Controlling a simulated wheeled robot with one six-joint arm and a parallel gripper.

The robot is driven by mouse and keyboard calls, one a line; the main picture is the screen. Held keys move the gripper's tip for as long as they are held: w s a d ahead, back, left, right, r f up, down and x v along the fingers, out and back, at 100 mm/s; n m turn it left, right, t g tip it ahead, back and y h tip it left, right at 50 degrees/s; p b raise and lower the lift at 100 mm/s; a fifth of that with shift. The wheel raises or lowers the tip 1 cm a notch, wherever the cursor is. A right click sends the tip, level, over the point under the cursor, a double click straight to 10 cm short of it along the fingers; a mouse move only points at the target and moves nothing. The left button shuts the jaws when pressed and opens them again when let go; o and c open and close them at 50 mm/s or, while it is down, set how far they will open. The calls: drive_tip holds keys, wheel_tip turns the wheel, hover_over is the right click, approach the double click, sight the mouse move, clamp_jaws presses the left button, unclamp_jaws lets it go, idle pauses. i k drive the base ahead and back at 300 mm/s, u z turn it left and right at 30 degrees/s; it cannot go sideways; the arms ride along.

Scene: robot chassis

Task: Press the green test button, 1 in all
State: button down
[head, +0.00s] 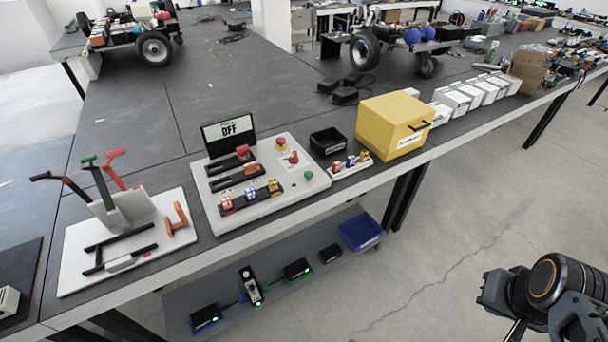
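A small green button (308,175) sits near the front right corner of a white panel (268,210) on the dark workbench. Nothing touches it. A black display (229,130) at the back of the panel reads OFF. Part of my dark arm (548,280), with an orange ring on one joint, shows at the lower right, over the floor and well apart from the bench. I cannot make out the fingers of my gripper there, nor whether it is open or shut.
The panel also carries a red mushroom button (281,143), another red knob (293,157) and several sliders. To its right are a black bin (327,141) and a yellow box (392,124). A lever stand (125,210) is at left. Open floor lies before the bench.

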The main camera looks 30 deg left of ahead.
sight(309, 175)
drive_tip(key=u, duration=1.7)
drive_tip(key=i, duration=1)
